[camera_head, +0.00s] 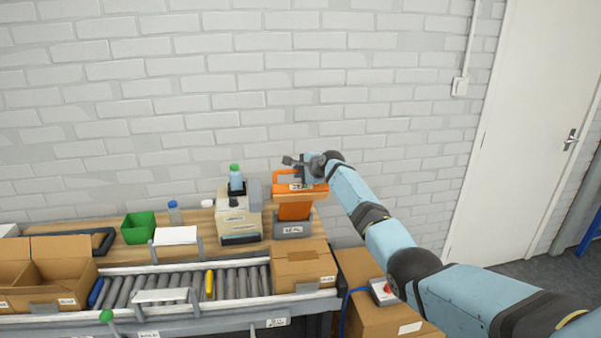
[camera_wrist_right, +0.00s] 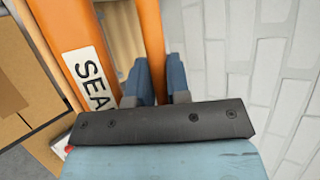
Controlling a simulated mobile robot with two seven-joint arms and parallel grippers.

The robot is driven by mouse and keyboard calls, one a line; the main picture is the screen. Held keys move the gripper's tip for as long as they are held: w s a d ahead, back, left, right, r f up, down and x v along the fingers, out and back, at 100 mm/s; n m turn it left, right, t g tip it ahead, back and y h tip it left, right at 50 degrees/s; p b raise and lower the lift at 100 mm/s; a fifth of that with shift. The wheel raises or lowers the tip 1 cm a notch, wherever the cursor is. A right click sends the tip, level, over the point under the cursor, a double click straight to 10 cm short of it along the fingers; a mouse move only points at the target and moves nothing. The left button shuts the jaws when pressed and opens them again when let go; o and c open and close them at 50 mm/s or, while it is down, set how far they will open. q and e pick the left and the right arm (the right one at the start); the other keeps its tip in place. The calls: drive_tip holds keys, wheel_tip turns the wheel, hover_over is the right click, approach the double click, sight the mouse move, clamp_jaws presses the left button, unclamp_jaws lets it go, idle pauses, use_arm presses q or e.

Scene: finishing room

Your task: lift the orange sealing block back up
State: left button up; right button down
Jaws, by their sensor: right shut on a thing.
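The orange sealing block (camera_head: 312,194), with a white label, sits on the orange sealer above its grey base (camera_head: 292,231) at the back right of the bench. An orange upright shows between the block and the base. My right gripper (camera_head: 304,172) is at the top of the block. In the right wrist view the block (camera_wrist_right: 62,22) has a white "SEAL" label, and the blue fingers (camera_wrist_right: 158,82) are shut on its orange handle bar (camera_wrist_right: 152,35). The exact finger contact is partly hidden. My left gripper is not in view.
A closed carton (camera_head: 304,270) is in front on the roller conveyor (camera_head: 140,284). A red button box (camera_head: 383,291) is at right. The brick wall is close behind.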

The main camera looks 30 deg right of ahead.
drive_tip(key=c, duration=1.4)
unclamp_jaws()
drive_tip(key=shift+w+r, duration=0.1)
drive_tip(key=shift+r, duration=0.05)
drive_tip(key=shift+w+f, duration=0.2)
drive_tip(key=shift+f, duration=0.05)
drive_tip(key=b+v, duration=0.1)
drive_tip(key=v, duration=1.3)
drive_tip(key=shift+f, duration=0.1)
